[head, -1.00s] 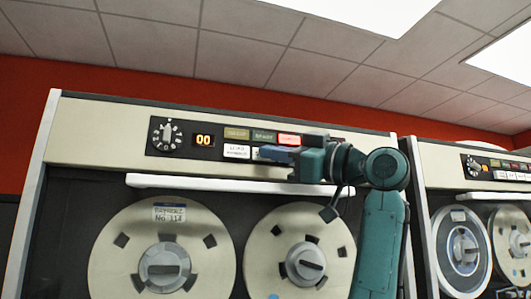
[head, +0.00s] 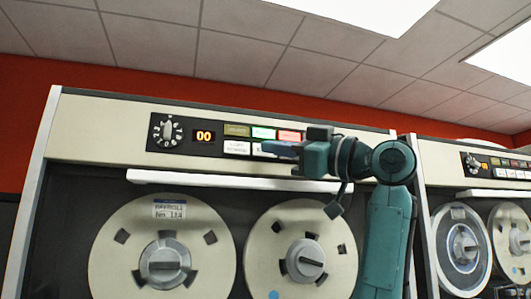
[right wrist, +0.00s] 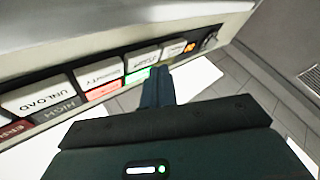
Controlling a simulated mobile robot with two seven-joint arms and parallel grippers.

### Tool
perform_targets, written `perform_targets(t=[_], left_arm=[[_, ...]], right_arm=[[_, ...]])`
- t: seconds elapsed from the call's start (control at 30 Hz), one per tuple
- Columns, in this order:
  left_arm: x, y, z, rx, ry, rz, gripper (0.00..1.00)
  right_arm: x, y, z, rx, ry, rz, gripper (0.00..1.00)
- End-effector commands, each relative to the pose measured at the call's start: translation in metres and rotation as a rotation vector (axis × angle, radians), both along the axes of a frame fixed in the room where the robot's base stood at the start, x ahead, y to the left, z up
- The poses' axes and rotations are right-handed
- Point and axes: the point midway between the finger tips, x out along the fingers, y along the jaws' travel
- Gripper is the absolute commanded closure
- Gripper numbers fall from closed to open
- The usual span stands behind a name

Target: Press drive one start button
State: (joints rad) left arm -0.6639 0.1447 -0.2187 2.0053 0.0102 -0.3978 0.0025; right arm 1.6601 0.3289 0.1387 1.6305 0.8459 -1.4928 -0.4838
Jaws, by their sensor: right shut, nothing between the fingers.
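The drive one panel (head: 100,124) runs along the top of the big tape cabinet in the head view. Its white start button (head: 257,150) sits below a brightly lit green light (head: 264,133) and is partly covered by my fingers. In the right wrist view the start button (right wrist: 142,61) is white with blurred lettering, beside the lit green light (right wrist: 136,78). My right gripper (head: 275,147) is shut and empty, its tips right by the start button; I cannot tell whether they touch it. The tips also show in the right wrist view (right wrist: 157,71). My left gripper is not in view.
A dial (head: 167,132) and an orange 00 display (head: 204,136) are left of the buttons. A lit red light (head: 289,136) is right of the green one. A white ledge (head: 200,181) runs below, above two tape reels. Another drive (head: 470,145) stands at right.

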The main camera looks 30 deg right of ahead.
Motion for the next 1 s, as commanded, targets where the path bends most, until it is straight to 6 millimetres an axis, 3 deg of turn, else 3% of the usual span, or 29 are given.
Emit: perform_targets(t=[0.3, 0.8, 1.0], left_arm=[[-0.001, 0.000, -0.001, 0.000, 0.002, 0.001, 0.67], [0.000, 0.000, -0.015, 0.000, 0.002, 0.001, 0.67], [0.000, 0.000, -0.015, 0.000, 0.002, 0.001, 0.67]], right_arm=[[-0.002, 0.000, 0.000, -0.001, -0.001, 0.000, 1.00], [-0.046, 0.011, 0.000, 0.000, -0.002, 0.001, 1.00], [-0.050, 0.012, 0.000, 0.000, 0.000, 0.000, 1.00]])
